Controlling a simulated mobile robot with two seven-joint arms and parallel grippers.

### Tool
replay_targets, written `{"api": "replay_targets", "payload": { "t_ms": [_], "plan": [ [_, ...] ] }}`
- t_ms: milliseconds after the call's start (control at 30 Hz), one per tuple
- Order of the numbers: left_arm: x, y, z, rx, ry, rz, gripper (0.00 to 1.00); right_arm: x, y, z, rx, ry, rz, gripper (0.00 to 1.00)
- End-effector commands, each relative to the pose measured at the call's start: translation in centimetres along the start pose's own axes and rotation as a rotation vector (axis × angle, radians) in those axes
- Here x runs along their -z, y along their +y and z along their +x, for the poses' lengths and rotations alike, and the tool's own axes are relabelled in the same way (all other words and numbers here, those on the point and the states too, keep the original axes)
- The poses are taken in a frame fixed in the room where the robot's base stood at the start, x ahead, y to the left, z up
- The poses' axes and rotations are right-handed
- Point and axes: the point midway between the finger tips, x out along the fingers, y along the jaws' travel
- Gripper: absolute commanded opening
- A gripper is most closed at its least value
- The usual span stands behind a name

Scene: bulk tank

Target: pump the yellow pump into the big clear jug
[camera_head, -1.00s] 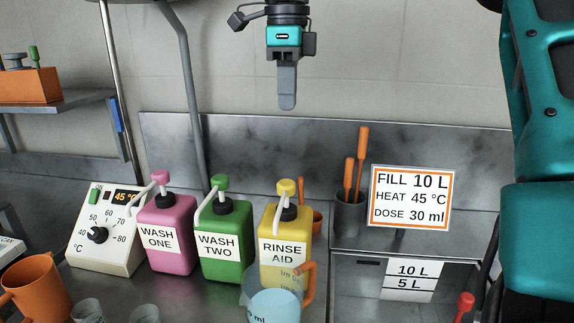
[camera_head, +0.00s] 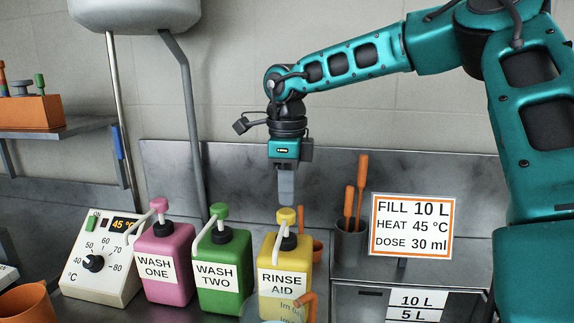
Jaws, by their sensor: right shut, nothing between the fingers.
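The yellow pump bottle marked RINSE AID (camera_head: 268,255) stands upright, rightmost of three pump bottles. Its yellow pump head (camera_head: 286,215) is up. My right gripper (camera_head: 286,202) points straight down, shut and empty, with its fingertips just over this pump head. I cannot tell whether they touch it. The clear jug (camera_head: 284,311) with an orange handle stands in front of the yellow bottle. Only its top shows at the bottom edge, so its contents are hidden now. My left gripper is not in view.
The pink WASH ONE bottle (camera_head: 164,280) and green WASH TWO bottle (camera_head: 221,262) stand left of the yellow one. A heater dial box (camera_head: 96,262) is further left. A grey pot of orange-handled tools (camera_head: 350,243) and a sign (camera_head: 412,225) are to the right.

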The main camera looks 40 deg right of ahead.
Motion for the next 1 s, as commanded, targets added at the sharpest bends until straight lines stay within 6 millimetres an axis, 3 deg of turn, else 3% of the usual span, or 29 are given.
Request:
{"api": "replay_targets", "payload": {
  "t_ms": [167, 533, 800, 1000],
  "plan": [
    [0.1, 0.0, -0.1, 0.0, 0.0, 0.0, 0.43, 0.0, 0.0, 1.3, 0.0, 0.001, 0.001, 0.0],
    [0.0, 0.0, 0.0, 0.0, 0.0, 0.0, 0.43, 0.0, 0.0, 1.5, 0.0, 0.001, 0.001, 0.0],
    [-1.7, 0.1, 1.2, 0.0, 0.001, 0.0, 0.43, 0.1, 0.0, 4.0, -0.001, 0.002, 0.0, 0.0],
    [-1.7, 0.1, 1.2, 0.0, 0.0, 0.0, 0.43, 0.1, 0.1, 4.2, -0.004, 0.003, 0.0, 0.0]
  ]
}}
